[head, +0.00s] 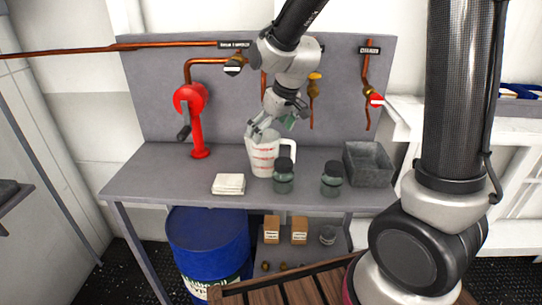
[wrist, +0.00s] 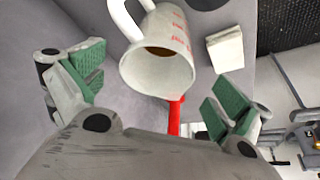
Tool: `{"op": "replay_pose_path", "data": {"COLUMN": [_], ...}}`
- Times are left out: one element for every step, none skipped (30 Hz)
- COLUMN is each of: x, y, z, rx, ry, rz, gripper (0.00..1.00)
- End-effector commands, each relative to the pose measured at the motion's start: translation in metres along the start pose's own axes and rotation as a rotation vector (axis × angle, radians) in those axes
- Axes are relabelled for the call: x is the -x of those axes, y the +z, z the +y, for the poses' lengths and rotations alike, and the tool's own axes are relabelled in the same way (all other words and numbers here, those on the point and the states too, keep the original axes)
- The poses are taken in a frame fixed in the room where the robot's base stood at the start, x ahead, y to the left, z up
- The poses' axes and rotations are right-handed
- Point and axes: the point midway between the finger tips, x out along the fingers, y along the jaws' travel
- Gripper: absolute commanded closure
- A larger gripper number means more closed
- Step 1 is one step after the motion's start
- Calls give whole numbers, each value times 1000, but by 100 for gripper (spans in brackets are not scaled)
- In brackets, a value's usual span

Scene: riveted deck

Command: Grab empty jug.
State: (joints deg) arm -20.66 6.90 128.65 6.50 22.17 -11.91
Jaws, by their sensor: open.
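A white jug (head: 262,158) with red markings and a handle on its right stands upright on the grey workbench. In the wrist view the jug (wrist: 172,32) shows its open mouth, with a brown patch inside; I cannot tell whether that is liquid. My gripper (head: 270,128) is just above the jug's rim in the head view and hides part of its top. In the wrist view my gripper (wrist: 160,92) has its green-padded fingers wide apart, with nothing between the pads, and the jug's mouth lies beyond them toward the top.
Two dark-lidded jars (head: 283,177) (head: 332,180) stand in front and to the right of the jug. A white folded cloth or pad (head: 228,184) lies to the left. A red pump-like fixture (head: 196,120) stands behind left, and a grey bin (head: 368,164) at right.

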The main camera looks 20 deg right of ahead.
Motion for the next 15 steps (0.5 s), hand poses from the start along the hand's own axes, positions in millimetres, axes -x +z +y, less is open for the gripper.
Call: {"op": "replay_pose_path", "data": {"x": [-9,-13,-18,-20,-22,-24,-25,-25,-25,-25,-25,-25,-24,-24,-24], "y": [2,1,1,1,1,1,1,1,1,1,1,1,1,1,1], "z": [-1,0,0,0,0,0,0,0,0,0,0,0,0,0,0], "rx": [0,0,0,0,0,0,0,0,0,0,0,0,0,0,0], "ry": [0,0,0,0,0,0,0,0,0,0,0,0,0,0,0], "rz": [-4,-4,-4,-2,-1,-1,-1,-1,0,0,0,0,0,0,0], "gripper": [0,0,0,0,0,0,0,0,0,0,0,0,2,7,15]}}
